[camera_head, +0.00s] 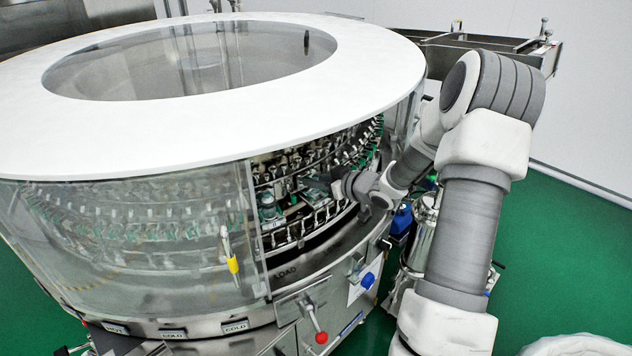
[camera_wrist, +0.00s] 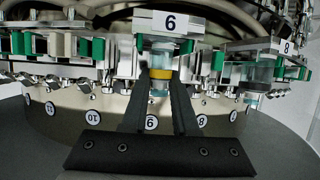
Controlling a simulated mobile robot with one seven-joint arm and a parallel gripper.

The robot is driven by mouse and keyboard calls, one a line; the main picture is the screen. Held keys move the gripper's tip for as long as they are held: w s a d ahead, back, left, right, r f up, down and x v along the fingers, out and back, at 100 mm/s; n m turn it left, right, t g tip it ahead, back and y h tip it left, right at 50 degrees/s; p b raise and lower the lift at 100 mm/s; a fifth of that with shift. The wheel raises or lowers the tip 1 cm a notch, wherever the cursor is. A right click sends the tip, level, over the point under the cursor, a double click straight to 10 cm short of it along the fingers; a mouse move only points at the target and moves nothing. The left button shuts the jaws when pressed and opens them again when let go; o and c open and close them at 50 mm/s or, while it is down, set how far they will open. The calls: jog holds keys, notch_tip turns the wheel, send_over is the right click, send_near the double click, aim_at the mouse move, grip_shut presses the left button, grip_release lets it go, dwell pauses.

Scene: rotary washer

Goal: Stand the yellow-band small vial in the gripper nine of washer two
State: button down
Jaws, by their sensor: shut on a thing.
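The small vial (camera_wrist: 160,58) is clear with a yellow band (camera_wrist: 160,74), and shows in the wrist view. My gripper (camera_wrist: 160,84) is shut on it from below, one black finger on each side near the band. The vial's upper part is between green pads of a washer gripper (camera_wrist: 141,43), under a plate (camera_wrist: 170,23) that reads like a 6 in this picture. I cannot tell whether those pads grip it. In the head view my gripper (camera_head: 338,188) reaches into the opening of the rotary washer (camera_head: 205,110); the vial cannot be made out there.
To the right in the wrist view, another clear vessel (camera_wrist: 262,72) sits by a plate marked 8 (camera_wrist: 287,47). More green-padded holders line the ring on both sides. A curved wall with round number labels (camera_wrist: 92,116) lies below. Clear panels (camera_head: 130,235) flank the opening.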

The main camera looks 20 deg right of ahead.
jog(key=shift+f, duration=0.45)
jog(key=c, duration=0.7)
grip_release()
jog(key=shift+r, duration=0.15)
jog(key=v, duration=0.4)
jog(key=p+v, duration=0.1)
jog(key=v, duration=0.7)
jog(key=shift+r+p, duration=0.35)
